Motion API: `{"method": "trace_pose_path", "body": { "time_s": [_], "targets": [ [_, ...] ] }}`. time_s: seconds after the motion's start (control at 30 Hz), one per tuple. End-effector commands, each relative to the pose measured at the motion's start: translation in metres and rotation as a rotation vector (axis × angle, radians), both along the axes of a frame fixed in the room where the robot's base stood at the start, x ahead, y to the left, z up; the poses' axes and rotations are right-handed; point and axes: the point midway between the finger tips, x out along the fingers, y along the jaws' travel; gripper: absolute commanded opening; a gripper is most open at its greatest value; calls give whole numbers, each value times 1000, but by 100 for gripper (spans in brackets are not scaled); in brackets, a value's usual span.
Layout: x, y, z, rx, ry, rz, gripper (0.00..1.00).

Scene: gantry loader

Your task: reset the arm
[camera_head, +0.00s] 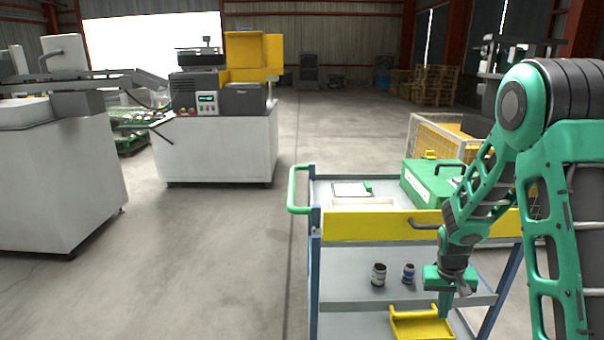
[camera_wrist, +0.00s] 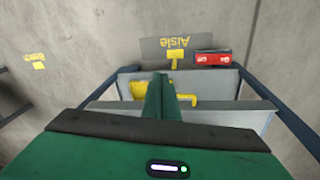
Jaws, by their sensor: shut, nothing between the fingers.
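My arm, green and dark grey, reaches down from the right in the head view. My gripper (camera_head: 445,312) points downward in front of the cart (camera_head: 350,307), close to a yellow tray (camera_head: 424,325) low on it. In the wrist view the green fingers of my gripper (camera_wrist: 160,88) are together, with nothing seen between them. They hide part of the cart's shelf and the yellow items there.
A green case (camera_head: 430,183) sits on the cart's top. Two small jars (camera_head: 379,274) (camera_head: 408,273) stand on a lower shelf. A machine on a white cabinet (camera_head: 217,147) stands farther left. The floor left of the cart is clear. The wrist view shows a red box (camera_wrist: 212,58).

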Motion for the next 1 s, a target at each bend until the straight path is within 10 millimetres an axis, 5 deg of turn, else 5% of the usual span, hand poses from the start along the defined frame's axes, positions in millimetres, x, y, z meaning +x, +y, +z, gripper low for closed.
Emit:
{"method": "trace_pose_path", "body": {
  "time_s": [0.2,0.5,1.0],
  "targets": [
    [-49,-21,73,7,6,-69,0],
    [-132,-36,149,38,22,-160,0],
    [-282,-23,215,130,40,-285,0]
  ]
}}
